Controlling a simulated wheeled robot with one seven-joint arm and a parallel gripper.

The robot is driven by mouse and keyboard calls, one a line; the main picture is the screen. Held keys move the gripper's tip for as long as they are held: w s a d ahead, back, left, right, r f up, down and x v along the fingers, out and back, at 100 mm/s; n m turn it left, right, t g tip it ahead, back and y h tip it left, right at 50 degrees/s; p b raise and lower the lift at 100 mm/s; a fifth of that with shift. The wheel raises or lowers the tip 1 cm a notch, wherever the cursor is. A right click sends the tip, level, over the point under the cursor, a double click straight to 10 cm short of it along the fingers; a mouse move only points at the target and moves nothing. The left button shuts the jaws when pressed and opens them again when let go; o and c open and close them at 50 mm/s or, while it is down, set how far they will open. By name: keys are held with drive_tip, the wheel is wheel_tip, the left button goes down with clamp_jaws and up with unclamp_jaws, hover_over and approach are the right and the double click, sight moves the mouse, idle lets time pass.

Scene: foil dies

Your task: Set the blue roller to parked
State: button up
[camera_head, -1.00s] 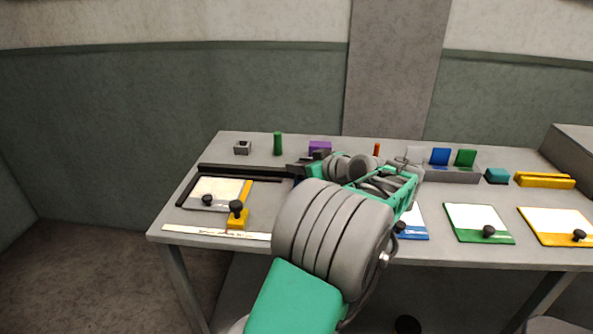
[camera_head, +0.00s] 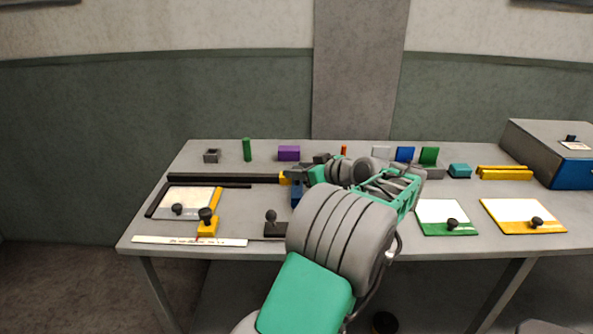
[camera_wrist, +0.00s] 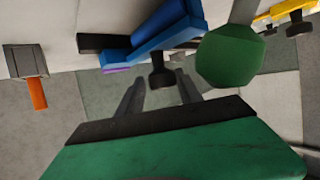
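In the wrist view a blue part (camera_wrist: 165,32), likely the blue roller, runs across the top and carries a black knob (camera_wrist: 161,76). My gripper (camera_wrist: 160,76) is open, its two dark fingers on either side of the knob with gaps; I cannot tell whether the knob lies fully between them. In the head view my gripper (camera_head: 292,174) is over the table's middle. A small blue patch (camera_head: 297,195) shows just below it; my arm hides most of what is there. I see no marking for parked.
The table (camera_head: 220,260) holds a long dark rail (camera_head: 225,178), a yellow part with a black knob (camera_head: 207,226), a dark block with a knob (camera_head: 271,228), and knobbed green (camera_head: 445,217) and yellow (camera_head: 523,216) plates. A blue-fronted box (camera_head: 560,155) stands at the right.

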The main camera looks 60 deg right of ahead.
drive_tip(key=shift+o, duration=1.4)
drive_tip(key=shift+s, duration=0.1)
drive_tip(key=shift+o, duration=0.3)
drive_tip(key=v, duration=0.7)
drive_tip(key=shift+s, duration=0.2)
drive_tip(key=shift+a+r, duration=0.15)
